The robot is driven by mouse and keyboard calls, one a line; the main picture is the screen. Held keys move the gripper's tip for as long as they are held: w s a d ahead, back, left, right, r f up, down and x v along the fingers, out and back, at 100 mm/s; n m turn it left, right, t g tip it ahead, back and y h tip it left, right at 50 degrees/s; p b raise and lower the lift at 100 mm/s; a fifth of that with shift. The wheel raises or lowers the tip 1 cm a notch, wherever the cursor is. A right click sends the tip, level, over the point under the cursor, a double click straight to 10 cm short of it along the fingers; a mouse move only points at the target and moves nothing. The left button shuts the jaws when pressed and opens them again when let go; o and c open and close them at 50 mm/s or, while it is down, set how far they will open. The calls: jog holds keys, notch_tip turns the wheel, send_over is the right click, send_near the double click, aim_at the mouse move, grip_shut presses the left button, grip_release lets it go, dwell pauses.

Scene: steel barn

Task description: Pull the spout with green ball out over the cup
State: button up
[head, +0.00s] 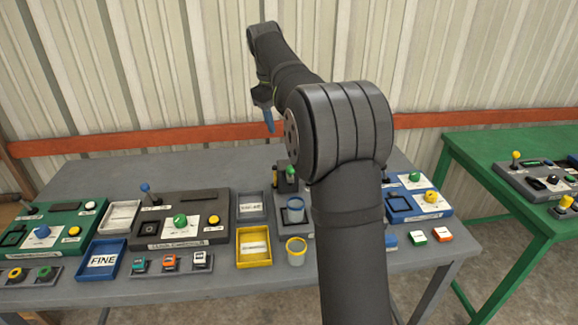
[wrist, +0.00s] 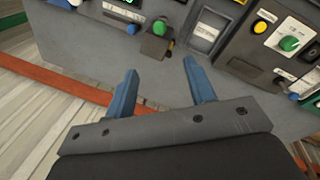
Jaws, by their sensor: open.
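The green ball (head: 291,171) sits on a dark spout block at the back of a grey machine, left of my arm in the head view. The green ball (wrist: 159,27) also shows at the top middle of the wrist view. A blue cup (head: 295,213) stands on the machine in front of the spout. My gripper (head: 266,112) hangs above and behind the machine, with one blue finger visible there. In the wrist view my gripper (wrist: 160,66) is open and empty, its fingers apart from the ball. My arm hides the machine's right part in the head view.
A yellow-rimmed cup (head: 296,256) stands in front of the machine. A yellow tray (head: 253,262) and a grey tray (head: 251,220) lie left of it. A dark control panel (head: 160,224) is farther left, a blue panel (head: 400,214) right. The table's back strip is clear.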

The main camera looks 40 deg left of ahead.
jog(key=w+f, duration=0.1)
jog(key=f, duration=0.4)
jog(key=w+f, duration=0.1)
jog(key=f, duration=0.5)
jog(key=w+f, duration=0.1)
jog(key=f, duration=0.5)
jog(key=shift+w+d, duration=0.15)
jog(key=shift+d, duration=0.15)
